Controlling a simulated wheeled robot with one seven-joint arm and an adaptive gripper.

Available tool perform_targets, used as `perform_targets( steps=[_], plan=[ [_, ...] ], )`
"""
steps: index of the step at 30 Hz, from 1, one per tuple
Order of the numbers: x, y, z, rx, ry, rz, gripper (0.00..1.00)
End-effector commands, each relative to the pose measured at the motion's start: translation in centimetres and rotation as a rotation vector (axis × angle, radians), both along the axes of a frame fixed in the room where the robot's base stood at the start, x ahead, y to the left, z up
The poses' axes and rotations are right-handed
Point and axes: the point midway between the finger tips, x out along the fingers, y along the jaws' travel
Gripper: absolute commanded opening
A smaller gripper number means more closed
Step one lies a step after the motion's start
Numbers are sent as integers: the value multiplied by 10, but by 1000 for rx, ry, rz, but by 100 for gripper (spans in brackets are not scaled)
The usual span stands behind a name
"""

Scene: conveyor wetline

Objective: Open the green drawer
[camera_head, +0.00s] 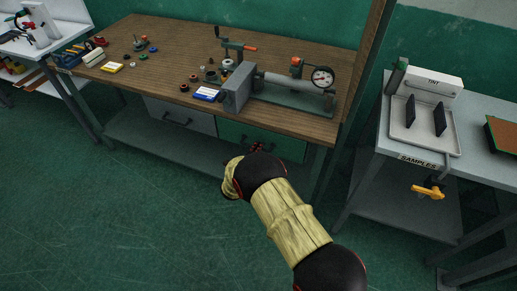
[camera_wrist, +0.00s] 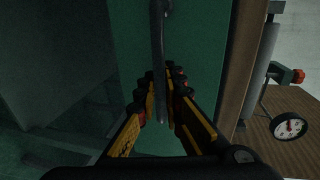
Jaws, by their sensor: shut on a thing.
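The green drawer (camera_head: 283,144) is under the wooden bench top, to the right of a grey drawer. Its front looks flush with the bench frame. The green front also fills the middle of the wrist view (camera_wrist: 203,65), with a dark bar handle (camera_wrist: 157,35) running down it. My gripper (camera_wrist: 163,88) has its yellow and black fingers on both sides of the handle and is shut on it. In the head view my gripper (camera_head: 257,148) is at the drawer front, and my arm hides part of the handle.
The grey drawer (camera_head: 180,117) is to the left. The wooden bench top (camera_head: 170,75) carries a press with a gauge (camera_head: 322,77) and small parts. A bench leg (camera_head: 318,172) stands right of the drawer. A side table (camera_head: 487,162) is farther right. The floor in front is clear.

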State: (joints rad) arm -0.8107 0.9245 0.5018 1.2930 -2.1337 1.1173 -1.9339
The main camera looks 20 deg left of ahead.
Motion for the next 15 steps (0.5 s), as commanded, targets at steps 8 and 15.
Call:
perform_targets(
  steps=[8, 15],
  plan=[
    [-32, 3, -1, -4, 6, 3, 0],
    [-104, 9, 1, -7, 8, 7, 0]
  ],
)
